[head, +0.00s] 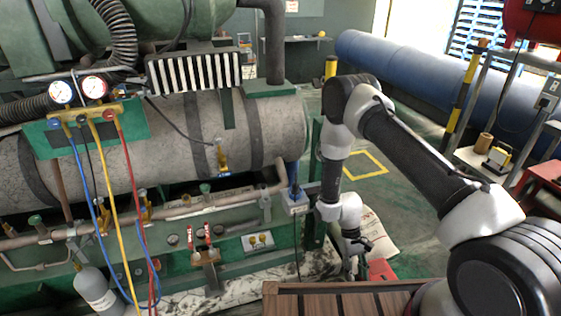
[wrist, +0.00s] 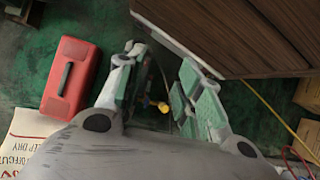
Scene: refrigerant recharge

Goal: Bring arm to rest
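My gripper (head: 357,262) hangs at the end of my arm, pointing down, to the right of the green machine frame and above the floor. In the wrist view its two fingers (wrist: 160,88) are spread apart, with green pads. A small brass-yellow fitting (wrist: 162,106) and a dark line show in the gap between them. I cannot tell how far below the fingers the fitting lies, and nothing is visibly clamped. My arm is bent, with its elbow high and its forearm hanging down.
A red toolbox (wrist: 70,78) and a printed sheet (wrist: 32,137) lie on the green floor. A brown slatted wooden surface (head: 338,301) is close by. The gauge manifold (head: 85,125) with coloured hoses hangs on the left, above a grey cylinder (head: 97,290). A blue pipe (head: 430,85) lies behind.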

